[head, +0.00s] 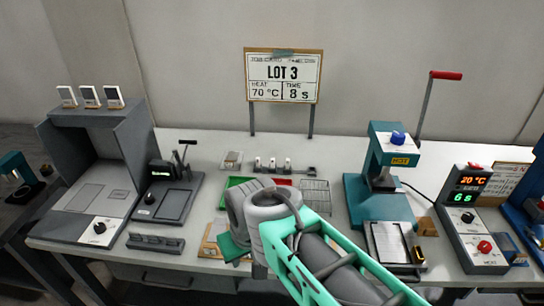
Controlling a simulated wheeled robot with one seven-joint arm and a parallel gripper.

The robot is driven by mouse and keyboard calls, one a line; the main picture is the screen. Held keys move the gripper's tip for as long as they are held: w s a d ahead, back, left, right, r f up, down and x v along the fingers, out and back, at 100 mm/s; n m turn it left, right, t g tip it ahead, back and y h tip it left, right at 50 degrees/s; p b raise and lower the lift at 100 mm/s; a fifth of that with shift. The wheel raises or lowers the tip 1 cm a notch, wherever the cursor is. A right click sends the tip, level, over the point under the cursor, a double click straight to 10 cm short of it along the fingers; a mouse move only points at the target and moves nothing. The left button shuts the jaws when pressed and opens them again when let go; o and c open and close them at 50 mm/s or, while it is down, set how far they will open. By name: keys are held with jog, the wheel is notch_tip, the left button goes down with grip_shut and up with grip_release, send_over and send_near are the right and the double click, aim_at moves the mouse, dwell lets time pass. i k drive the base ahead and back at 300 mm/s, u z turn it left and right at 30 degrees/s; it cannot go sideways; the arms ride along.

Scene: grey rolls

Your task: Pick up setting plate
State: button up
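I cannot tell for certain which thing is the setting plate. A pale flat plate in a dark frame (388,243) lies at the front of the teal press (393,160), with a small brass-coloured piece (417,256) at its right corner. My teal and grey arm reaches in from the lower right across the middle of the bench. Its grey joints cover part of the bench there. My gripper's fingers do not show; I cannot see whether they hold anything.
A "LOT 3" sign (284,76) reads 70 °C, 8 s. A controller (473,215) showing 20 °C and 6 s stands right of the press. A grey hooded station (98,175) and a dark lever device (168,193) stand left. A wire rack (316,193) lies mid-bench. The bench's front left is partly clear.

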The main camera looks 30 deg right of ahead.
aim_at(232, 161)
jog(key=z, duration=0.35)
jog(key=k, duration=1.3)
jog(key=u, duration=0.55)
jog(key=i, duration=0.6)
jog(key=u, duration=0.8)
jog(key=i, duration=0.95)
jog(key=z, duration=0.9)
jog(key=i, duration=0.8)
jog(key=z, duration=0.85)
